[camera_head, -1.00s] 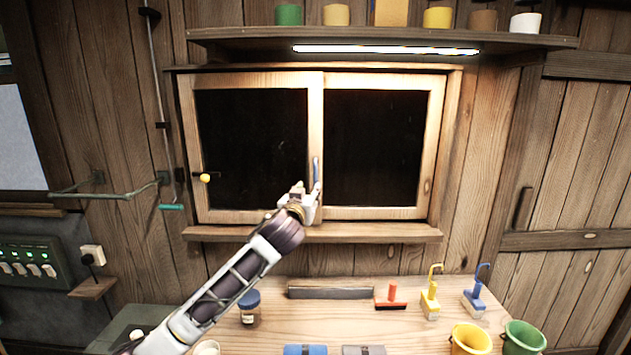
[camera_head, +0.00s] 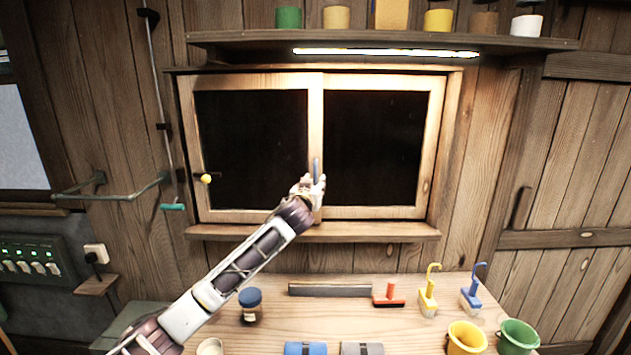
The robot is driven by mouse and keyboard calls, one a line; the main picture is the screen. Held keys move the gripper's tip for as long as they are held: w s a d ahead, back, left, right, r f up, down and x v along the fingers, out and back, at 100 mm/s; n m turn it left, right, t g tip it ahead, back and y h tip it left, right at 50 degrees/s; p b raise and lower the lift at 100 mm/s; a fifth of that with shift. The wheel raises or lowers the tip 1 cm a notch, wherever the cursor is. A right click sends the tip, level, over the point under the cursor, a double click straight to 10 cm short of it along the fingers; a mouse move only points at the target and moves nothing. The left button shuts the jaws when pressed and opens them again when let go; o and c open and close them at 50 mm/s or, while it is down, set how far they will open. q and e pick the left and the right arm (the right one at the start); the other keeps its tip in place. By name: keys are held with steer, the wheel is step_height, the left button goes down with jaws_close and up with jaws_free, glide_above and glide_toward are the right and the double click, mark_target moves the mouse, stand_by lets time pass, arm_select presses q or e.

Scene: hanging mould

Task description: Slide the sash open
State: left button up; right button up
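The window has two wood-framed panes with dark glass. The left sash (camera_head: 250,81) covers the left half, and its right upright overlaps the right pane (camera_head: 375,150) near the middle. A slim grey-blue handle (camera_head: 316,168) stands upright on that right upright. My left gripper (camera_head: 314,183) is at the handle's lower part and hides some of it. The fingers are too small and overlapped to tell whether they are open or closed around it. A small yellow knob (camera_head: 206,179) sits on a dark latch at the sash's left edge. My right gripper is not in view.
A window sill (camera_head: 350,232) juts out below the frame. A lit shelf (camera_head: 390,40) with several pots is above. The bench (camera_head: 330,315) holds a blue-lidded jar (camera_head: 250,304), a long grey block (camera_head: 330,289), brushes and two buckets. A wall bracket (camera_head: 110,192) projects at left.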

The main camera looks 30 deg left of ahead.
arm_select(q)
steer(key=shift+x, duration=1.1)
jaws_close()
